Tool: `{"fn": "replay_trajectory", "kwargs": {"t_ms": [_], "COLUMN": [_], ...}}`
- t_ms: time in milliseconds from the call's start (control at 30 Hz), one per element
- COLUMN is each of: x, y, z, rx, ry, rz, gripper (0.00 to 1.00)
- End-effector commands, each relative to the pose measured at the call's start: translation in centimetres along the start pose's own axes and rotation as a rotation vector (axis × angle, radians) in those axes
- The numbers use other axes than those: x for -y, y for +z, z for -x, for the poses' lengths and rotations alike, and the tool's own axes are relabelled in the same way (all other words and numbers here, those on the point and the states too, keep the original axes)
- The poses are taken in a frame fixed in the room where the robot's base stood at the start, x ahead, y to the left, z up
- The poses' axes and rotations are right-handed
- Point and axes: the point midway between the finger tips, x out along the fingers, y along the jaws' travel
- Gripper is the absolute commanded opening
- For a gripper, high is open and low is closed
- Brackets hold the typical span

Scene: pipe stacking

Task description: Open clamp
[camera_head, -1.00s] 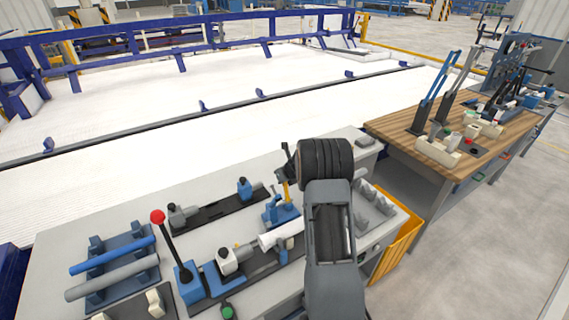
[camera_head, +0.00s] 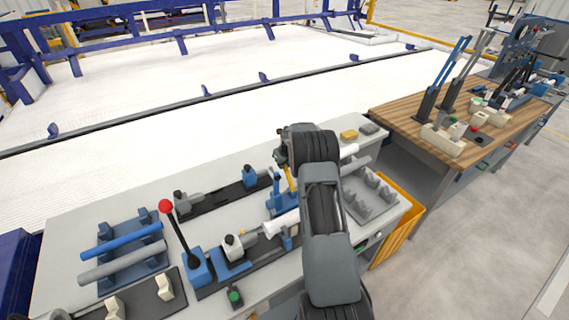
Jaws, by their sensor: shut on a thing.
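The clamp (camera_head: 283,204) is a blue fixture on the grey workbench, with a yellow handle (camera_head: 291,180) standing up from it and leaning slightly left at its top. My gripper (camera_head: 282,158) is at the top of this handle and shut on it. My dark wrist and arm cover part of the gripper and the area right of the clamp. A white pipe (camera_head: 282,223) lies near the clamp's foot, its right part hidden by my arm.
A lever with a red knob (camera_head: 166,206) rises left of the clamp. A blue pipe (camera_head: 122,241) and a grey pipe (camera_head: 122,262) lie on a rack at the left. A grey holder (camera_head: 369,193) and a yellow bin (camera_head: 407,228) are at the right. A wooden table (camera_head: 400,113) stands beyond.

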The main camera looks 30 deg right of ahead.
Motion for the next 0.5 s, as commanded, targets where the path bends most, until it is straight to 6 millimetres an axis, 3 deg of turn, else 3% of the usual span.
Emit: {"fn": "replay_trajectory", "kwargs": {"t_ms": [367, 400, 500], "x": [0.0, 0.0, 0.07], "y": [0.02, 0.01, -0.02], "z": [-0.07, -0.07, -0.05], "rx": [-0.002, -0.002, -0.002], "ry": [0.0, 0.0, -0.001], "rz": [0.002, 0.002, 0.0], "gripper": [0.0, 0.25, 0.35]}}
